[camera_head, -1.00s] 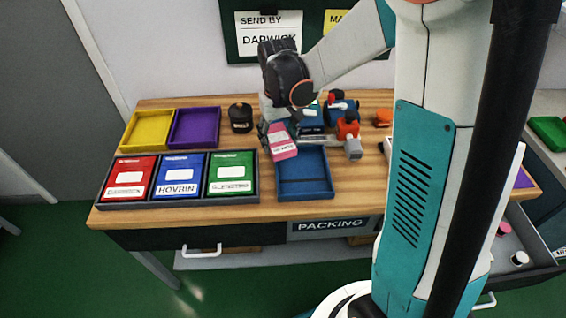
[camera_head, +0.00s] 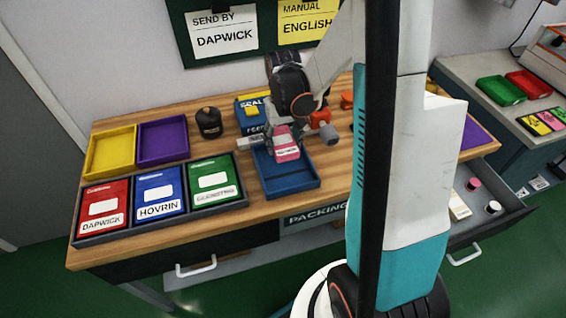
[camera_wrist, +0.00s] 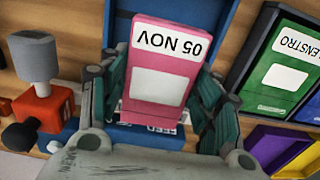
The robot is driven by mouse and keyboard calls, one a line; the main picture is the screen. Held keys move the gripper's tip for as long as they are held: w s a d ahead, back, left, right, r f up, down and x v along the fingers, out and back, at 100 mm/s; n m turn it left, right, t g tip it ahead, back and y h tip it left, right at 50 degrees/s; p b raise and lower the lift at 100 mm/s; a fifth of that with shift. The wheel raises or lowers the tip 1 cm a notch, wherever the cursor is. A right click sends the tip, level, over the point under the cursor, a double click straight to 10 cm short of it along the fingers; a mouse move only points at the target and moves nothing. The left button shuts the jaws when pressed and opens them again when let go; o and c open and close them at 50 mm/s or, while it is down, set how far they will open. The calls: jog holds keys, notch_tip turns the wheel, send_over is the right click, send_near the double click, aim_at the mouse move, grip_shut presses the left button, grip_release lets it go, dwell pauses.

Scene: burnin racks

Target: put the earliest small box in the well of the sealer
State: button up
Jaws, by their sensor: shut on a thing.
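A pink small box (camera_head: 286,146) with a white label is held by my gripper (camera_head: 281,133). In the wrist view the pink box (camera_wrist: 165,75) reads "05 NOV" and sits between the fingers of my gripper (camera_wrist: 166,92). A blue machine (camera_head: 246,126), apparently the sealer, stands behind and left of the box, partly hidden by my gripper. Its lettering is partly covered, and its blue "FEED" face (camera_wrist: 150,135) shows behind the box in the wrist view. I cannot see the well clearly.
A blue tray (camera_head: 306,183) lies just in front of the box. A dark rack (camera_head: 160,222) holds red, blue and green packs. Yellow (camera_head: 92,172) and purple (camera_head: 143,160) trays, a black round-topped object (camera_head: 208,122) and an orange-and-grey device (camera_head: 321,120) are nearby.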

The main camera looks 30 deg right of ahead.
aim_at(283, 142)
notch_tip(283, 142, down, 8)
jog(key=shift+f+b, duration=0.15)
jog(key=shift+b, duration=1.1)
jog(key=shift+f, duration=0.1)
jog(key=o, duration=1.1)
notch_tip(283, 142, up, 12)
jog(key=p, duration=0.4)
